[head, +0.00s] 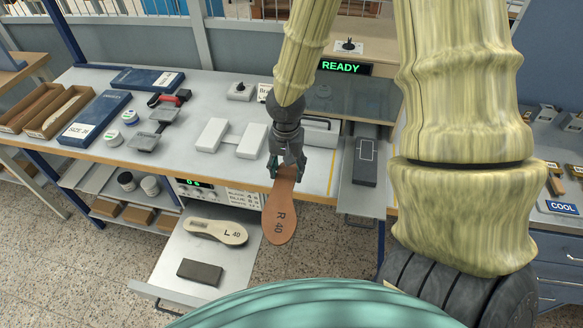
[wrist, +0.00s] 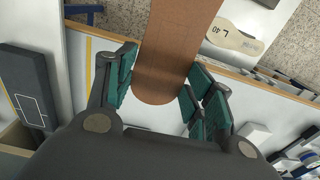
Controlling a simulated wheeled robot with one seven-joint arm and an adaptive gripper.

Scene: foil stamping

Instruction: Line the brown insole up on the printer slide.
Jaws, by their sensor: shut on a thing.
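The brown insole (head: 280,212), marked R 40, hangs from my gripper (head: 286,171) in front of the table's front edge. The wrist view shows the insole (wrist: 178,45) with its rounded end between the teal finger pads of my gripper (wrist: 160,88). My gripper is shut on that end. The printer slide carries a dark grey block with a white outlined rectangle (head: 366,160), to the right of my gripper and apart from the insole. The block also shows at the left of the wrist view (wrist: 28,88).
A pale insole (head: 216,231) marked L 40 and a dark block (head: 199,272) lie on a pulled-out shelf below the table. A white two-pad fixture (head: 231,137) stands left of my gripper. A sign (head: 343,67) reads READY. A COOL sign (head: 562,208) is at right.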

